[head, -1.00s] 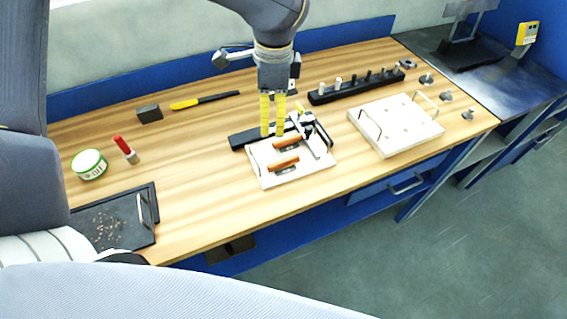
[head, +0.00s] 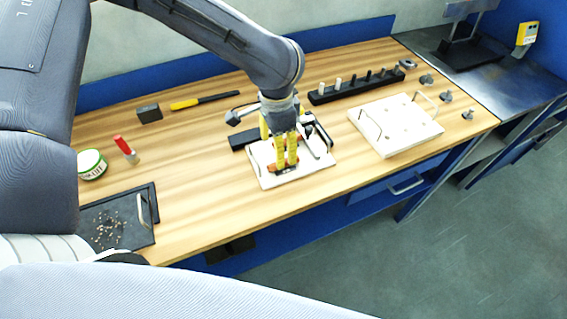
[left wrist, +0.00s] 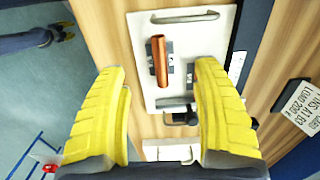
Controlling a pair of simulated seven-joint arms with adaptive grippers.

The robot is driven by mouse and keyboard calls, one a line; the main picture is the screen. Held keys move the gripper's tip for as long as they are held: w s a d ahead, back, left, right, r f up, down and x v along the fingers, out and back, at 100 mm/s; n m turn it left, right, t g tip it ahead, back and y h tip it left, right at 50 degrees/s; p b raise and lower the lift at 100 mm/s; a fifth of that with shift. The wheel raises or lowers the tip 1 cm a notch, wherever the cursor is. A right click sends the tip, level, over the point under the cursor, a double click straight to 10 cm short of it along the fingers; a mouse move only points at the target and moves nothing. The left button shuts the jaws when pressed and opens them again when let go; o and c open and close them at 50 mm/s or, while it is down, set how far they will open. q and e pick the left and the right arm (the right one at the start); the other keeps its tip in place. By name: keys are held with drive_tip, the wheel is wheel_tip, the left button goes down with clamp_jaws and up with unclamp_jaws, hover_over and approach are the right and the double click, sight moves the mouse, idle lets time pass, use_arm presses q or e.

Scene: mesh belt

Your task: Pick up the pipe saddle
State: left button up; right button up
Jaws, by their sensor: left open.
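The front copper piece (head: 272,170) shows just under my left gripper (head: 287,166) in the head view. In the left wrist view this copper piece (left wrist: 159,58) lies between the yellow fingers, seemingly below their tips. My left gripper is open, pointing down, with nothing visibly held.
A black tool rests against the board's back right. A white board with handles (head: 395,130), a black peg rack (head: 350,88) and several grey metal parts (head: 446,96) lie to the right. A dark tray (head: 115,228), a green-white tin (head: 91,165) and a red-capped item (head: 124,147) are left.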

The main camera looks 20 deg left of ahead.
sight(271, 167)
use_arm(q)
drive_tip(key=shift+f, duration=3.75)
drive_tip(key=shift+o, duration=0.2)
clamp_jaws()
